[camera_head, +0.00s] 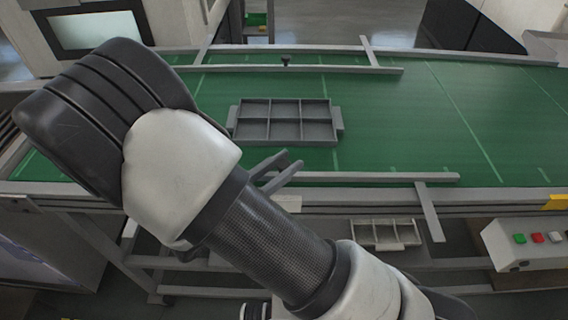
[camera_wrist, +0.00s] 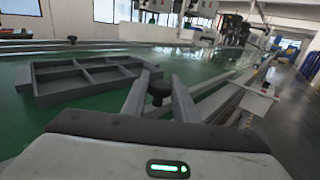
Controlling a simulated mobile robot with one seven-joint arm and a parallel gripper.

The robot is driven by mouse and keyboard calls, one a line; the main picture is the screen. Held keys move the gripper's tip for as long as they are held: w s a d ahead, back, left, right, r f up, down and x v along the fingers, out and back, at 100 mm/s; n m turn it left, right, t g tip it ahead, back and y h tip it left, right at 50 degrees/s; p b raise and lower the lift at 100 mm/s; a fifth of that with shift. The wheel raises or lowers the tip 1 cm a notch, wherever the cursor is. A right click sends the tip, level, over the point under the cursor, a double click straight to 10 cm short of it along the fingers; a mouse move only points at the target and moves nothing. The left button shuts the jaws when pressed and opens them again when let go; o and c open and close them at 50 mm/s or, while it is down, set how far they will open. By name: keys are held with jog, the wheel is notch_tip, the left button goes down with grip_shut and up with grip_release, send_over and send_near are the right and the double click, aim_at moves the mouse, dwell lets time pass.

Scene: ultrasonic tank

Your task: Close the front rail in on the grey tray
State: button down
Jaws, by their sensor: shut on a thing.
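The grey tray (camera_head: 285,143), divided into several compartments, lies flat on the green belt; it also shows in the wrist view (camera_wrist: 90,92). The front rail (camera_head: 380,177) is a long grey bar along the belt's near side, with a strip of green between it and the tray. My gripper (camera_head: 290,162) is at the near edge of the belt, in front of the tray. In the wrist view my gripper's fingers (camera_wrist: 160,98) are on either side of a black knob (camera_wrist: 160,88), shut on it. My arm hides the rail's left part in the head view.
The back rail (camera_head: 330,69) with its black knob (camera_head: 286,61) runs behind the tray, apart from it. A control box (camera_head: 530,243) with coloured buttons stands at lower right. Another tray (camera_head: 385,234) sits below the belt. The green belt (camera_head: 470,120) is clear to the right.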

jog(key=w, duration=0.9)
jog(key=shift+w, duration=0.35)
jog(key=c, duration=1.5)
grip_release()
jog(key=shift+o, duration=0.2)
jog(key=v, duration=1.7)
jog(key=shift+s+a+r+b, duration=0.1)
jog(key=shift+s+a+b, duration=0.1)
jog(key=shift+s+b, duration=0.1)
jog(key=shift+w, duration=0.1)
